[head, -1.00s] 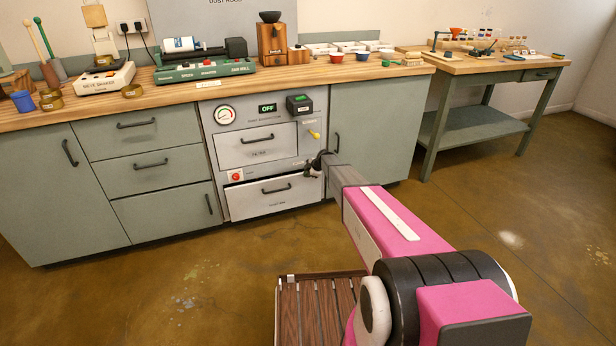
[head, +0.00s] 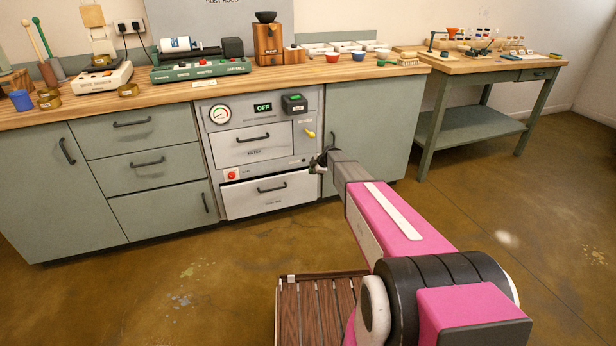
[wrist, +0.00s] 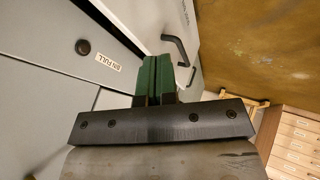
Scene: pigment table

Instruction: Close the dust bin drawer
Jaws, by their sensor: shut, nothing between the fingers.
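The dust bin drawer (head: 240,200) is the lowest pale drawer of the dust extraction unit in the head view. It has a dark bar handle (head: 272,188) and stands slightly out, with a dark gap along its top edge. My gripper (head: 318,162) is beside the unit's right edge, above and right of the drawer's right end. In the wrist view its green fingers (wrist: 154,78) are together with nothing between them. A dark bar handle (wrist: 177,50) shows just beyond the fingers; I cannot tell whether they touch anything.
The filter drawer (head: 235,151) sits above, looking flush. A red knob (head: 232,175) and a yellow lever (head: 310,134) are on the unit. A "BIN FULL" label (wrist: 101,62) shows in the wrist view. A green cabinet door (head: 365,130) stands to the right.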

